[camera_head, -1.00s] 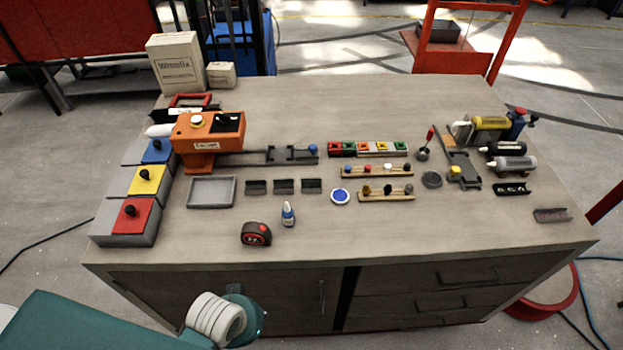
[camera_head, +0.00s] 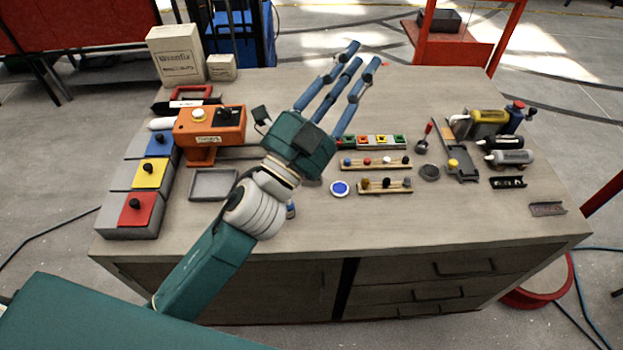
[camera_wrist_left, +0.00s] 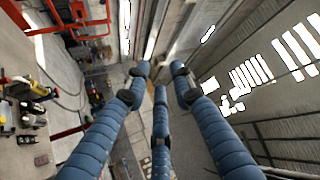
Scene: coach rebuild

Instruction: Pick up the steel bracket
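A small grey angled metal piece, which looks like the steel bracket (camera_head: 548,209), lies on the tabletop near its right front corner. It seems to show in the left wrist view as a small dark piece (camera_wrist_left: 40,160) at the lower left. In the left wrist view the open fingers (camera_wrist_left: 160,78) point past the table. My right gripper is not in view.
An orange device (camera_head: 209,133) and coloured boxes (camera_head: 137,208) stand left. The table (camera_head: 450,215) is bare left of the bracket.

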